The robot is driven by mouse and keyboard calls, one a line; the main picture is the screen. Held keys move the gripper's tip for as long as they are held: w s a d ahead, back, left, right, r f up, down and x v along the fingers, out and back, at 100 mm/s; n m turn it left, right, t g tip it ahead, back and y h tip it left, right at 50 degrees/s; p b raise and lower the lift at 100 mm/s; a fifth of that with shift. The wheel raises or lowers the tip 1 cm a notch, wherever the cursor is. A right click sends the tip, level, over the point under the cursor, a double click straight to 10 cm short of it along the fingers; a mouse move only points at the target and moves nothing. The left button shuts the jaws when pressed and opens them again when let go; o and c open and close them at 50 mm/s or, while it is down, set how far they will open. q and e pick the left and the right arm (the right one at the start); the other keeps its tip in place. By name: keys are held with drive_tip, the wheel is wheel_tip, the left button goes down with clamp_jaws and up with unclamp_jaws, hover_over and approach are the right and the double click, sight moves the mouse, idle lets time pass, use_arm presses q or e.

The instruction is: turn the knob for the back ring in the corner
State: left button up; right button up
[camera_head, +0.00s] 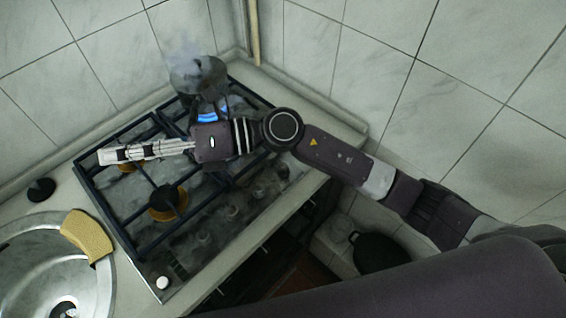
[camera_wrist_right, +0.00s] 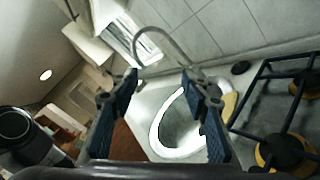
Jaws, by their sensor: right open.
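The gas hob (camera_head: 158,290) fills the middle of the head view. A row of dull metal knobs (camera_head: 230,212) runs along its front right strip, partly lost in the grime. At the back corner a ring burns with a blue flame (camera_head: 208,116), and a steaming grey pot (camera_head: 198,75) is there. My right gripper (camera_head: 108,155) reaches across above the hob and points left, away from the knobs. In the wrist view its fingers (camera_wrist_right: 160,90) are spread with nothing between them. My arm hides part of the hob behind it. My left gripper is not in view.
Black grates (camera_head: 118,236) stand over brass-coloured burners (camera_head: 168,202). A round sink (camera_head: 28,262) with a yellow sponge (camera_head: 88,236) lies at the left. Tiled walls close the back and right. A dark pan (camera_head: 380,253) is low at the right.

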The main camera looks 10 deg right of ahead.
wheel_tip(320, 180, down, 9)
drive_tip(key=d+n+g+h, duration=0.2)
drive_tip(key=n+h, duration=0.3)
drive_tip(key=n+t+h, duration=0.2)
drive_tip(key=h, duration=1.1)
hover_over(283, 165)
wheel_tip(283, 165, down, 10)
drive_tip(key=shift+a+r, duration=0.1)
drive_tip(key=shift+r, duration=0.15)
drive_tip(key=shift+d+f+h, duration=0.15)
drive_tip(key=shift+d+h, duration=0.05)
drive_tip(key=shift+h, duration=0.1)
wheel_tip(283, 165, down, 6)
drive_tip(key=p, duration=0.2)
drive_tip(key=shift+s+p, duration=0.1)
drive_tip(key=shift+p, duration=0.2)
drive_tip(key=shift+f, duration=0.75)
